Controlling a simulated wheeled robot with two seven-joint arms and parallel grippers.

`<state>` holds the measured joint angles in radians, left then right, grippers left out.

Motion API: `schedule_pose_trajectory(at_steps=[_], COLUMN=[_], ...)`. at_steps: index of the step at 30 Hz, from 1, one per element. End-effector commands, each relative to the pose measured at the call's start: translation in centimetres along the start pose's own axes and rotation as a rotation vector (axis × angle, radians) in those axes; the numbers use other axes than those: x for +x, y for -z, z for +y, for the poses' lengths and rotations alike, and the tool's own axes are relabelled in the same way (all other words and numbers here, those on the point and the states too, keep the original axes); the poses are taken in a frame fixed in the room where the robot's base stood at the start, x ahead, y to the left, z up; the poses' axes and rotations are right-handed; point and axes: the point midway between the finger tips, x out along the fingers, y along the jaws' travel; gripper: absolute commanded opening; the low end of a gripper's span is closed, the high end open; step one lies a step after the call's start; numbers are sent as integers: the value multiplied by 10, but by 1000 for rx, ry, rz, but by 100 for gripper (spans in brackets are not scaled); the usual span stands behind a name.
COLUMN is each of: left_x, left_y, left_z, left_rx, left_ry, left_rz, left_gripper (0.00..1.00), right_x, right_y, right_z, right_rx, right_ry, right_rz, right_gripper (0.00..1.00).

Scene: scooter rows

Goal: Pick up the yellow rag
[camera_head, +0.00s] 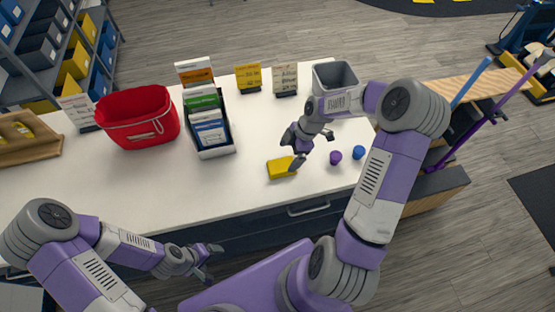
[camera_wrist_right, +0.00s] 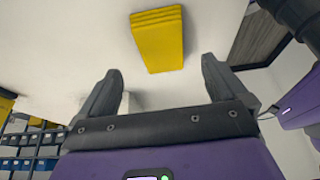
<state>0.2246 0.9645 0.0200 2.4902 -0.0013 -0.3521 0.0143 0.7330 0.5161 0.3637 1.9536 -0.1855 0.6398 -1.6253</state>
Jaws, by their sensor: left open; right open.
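The yellow rag (camera_head: 281,168) lies folded on the white counter near its front edge in the head view. In the right wrist view the yellow rag (camera_wrist_right: 158,40) is a layered block beyond the fingertips, between their lines. My right gripper (camera_head: 297,152) is just above and beside the rag, pointing down. Its fingers are open in the wrist view (camera_wrist_right: 160,80) with nothing between them. Part of the rag's right end is close to a finger; I cannot tell whether they touch. My left gripper (camera_head: 208,262) is open and empty in front of the counter, away from the rag.
A purple object (camera_head: 335,157) and a blue object (camera_head: 358,152) stand right of the rag. A grey bin (camera_head: 334,77), a leaflet rack (camera_head: 216,152), a red basket (camera_head: 138,135) and sign cards stand further back. The counter (camera_head: 225,185) left of the rag is clear.

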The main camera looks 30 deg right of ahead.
Motion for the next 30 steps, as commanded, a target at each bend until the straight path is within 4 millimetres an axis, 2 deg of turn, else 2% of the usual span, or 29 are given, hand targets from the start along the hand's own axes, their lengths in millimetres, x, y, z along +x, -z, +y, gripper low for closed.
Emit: schedule_pose_trajectory(at_steps=[13,30], left_x=[-4,-2], left_y=[0,0], left_z=[2,1], left_rx=[0,0], left_ry=[0,0], left_rz=[0,0], left_gripper=[77,77], right_x=[58,63], right_y=[-1,-2], right_z=[2,2], right_rx=[1,1], right_ry=[2,-1], right_rz=[1,0], right_gripper=[99,99])
